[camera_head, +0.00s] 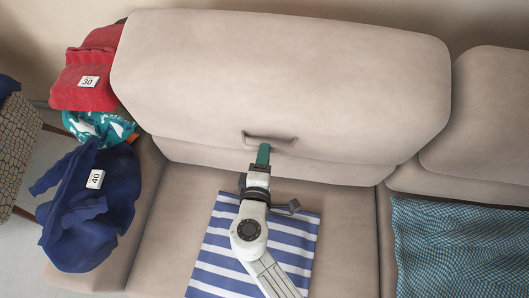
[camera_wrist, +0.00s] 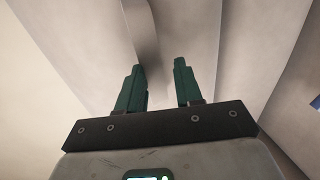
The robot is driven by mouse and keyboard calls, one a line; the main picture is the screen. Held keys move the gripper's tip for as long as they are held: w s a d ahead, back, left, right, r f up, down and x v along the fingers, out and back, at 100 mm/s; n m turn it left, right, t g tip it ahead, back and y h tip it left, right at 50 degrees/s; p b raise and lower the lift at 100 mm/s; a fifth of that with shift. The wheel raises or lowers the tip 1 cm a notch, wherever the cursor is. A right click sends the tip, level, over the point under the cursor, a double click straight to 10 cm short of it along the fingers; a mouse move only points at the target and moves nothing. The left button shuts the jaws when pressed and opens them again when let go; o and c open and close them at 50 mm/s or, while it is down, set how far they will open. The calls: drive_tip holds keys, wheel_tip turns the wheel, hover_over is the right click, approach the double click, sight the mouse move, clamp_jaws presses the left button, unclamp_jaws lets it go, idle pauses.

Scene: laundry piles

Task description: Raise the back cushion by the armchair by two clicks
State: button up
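The large beige back cushion (camera_head: 290,80) stands at the back of the sofa, on the side nearer the patterned armchair (camera_head: 16,150) at the left edge. A beige pull loop (camera_head: 285,142) sits low on the cushion's front. My gripper (camera_head: 263,150) is at this loop, its green fingers partly overlapping it. In the wrist view my gripper (camera_wrist: 160,65) has its two fingers apart. A beige strap (camera_wrist: 143,35) runs down between them, closer to the left finger. I see a gap to the right finger.
A second back cushion (camera_head: 485,120) adjoins at the right. Red (camera_head: 88,72), teal patterned (camera_head: 98,127) and blue (camera_head: 95,205) laundry lies on the left armrest, with tags 30 and 40. A striped cloth (camera_head: 215,250) lies on the seat under my arm; a teal checked cloth (camera_head: 460,250) lies right.

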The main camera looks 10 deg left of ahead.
drive_tip(key=v, duration=0.9)
drive_tip(key=shift+s+b, duration=0.2)
drive_tip(key=shift+b, duration=0.15)
drive_tip(key=d+f+m+g+h, duration=0.25)
drive_tip(key=d+m, duration=0.25)
drive_tip(key=d, duration=0.5)
drive_tip(key=d+f+m+g+h, duration=0.25)
drive_tip(key=d+m+g, duration=0.2)
drive_tip(key=d, duration=0.55)
drive_tip(key=s+d+f+m+g+y, duration=0.2)
drive_tip(key=s+d+m+g+y, duration=0.3)
drive_tip(key=s+d, duration=0.6)
drive_tip(key=s+m+g, duration=0.2)
drive_tip(key=s+m, duration=0.1)
drive_tip(key=s, duration=0.1)
drive_tip(key=shift+d, duration=0.25)
drive_tip(key=shift+s+m, duration=0.15)
drive_tip(key=shift+m, duration=0.1)
